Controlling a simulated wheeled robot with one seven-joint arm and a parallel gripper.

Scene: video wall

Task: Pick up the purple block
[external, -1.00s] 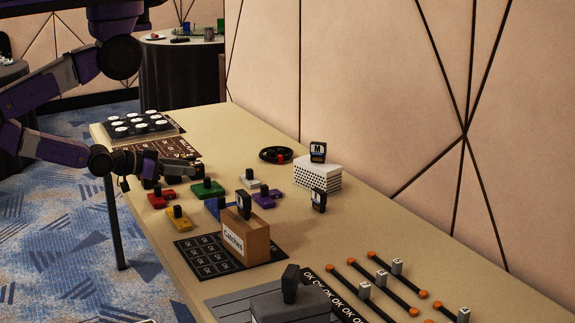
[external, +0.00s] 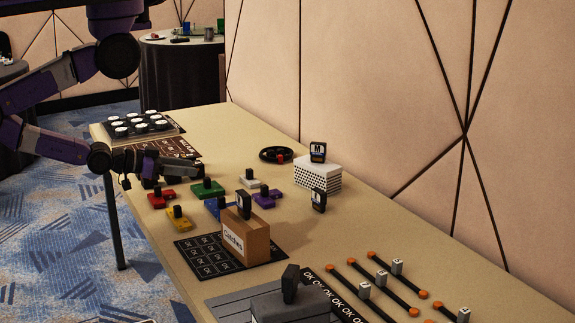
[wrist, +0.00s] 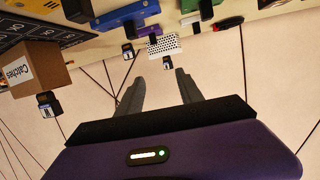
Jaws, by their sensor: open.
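The purple block (external: 265,198) with a dark knob on top lies on the table among other coloured blocks, beside the white block and right of the green one. In the wrist view it shows small near the top (wrist: 149,31), beyond my fingertips and partly behind its knob. My gripper (external: 190,168) is at the left side of the table, above the blocks and left of the purple block, apart from it. In the wrist view my gripper (wrist: 159,76) has its two fingers spread with nothing between them.
Red (external: 158,201), green (external: 207,190), yellow (external: 179,221) and blue (external: 213,206) blocks lie close around. The "Catches" box (external: 257,240) stands in front. A white perforated box (external: 319,178) and black ring (external: 276,154) sit behind, near the wall.

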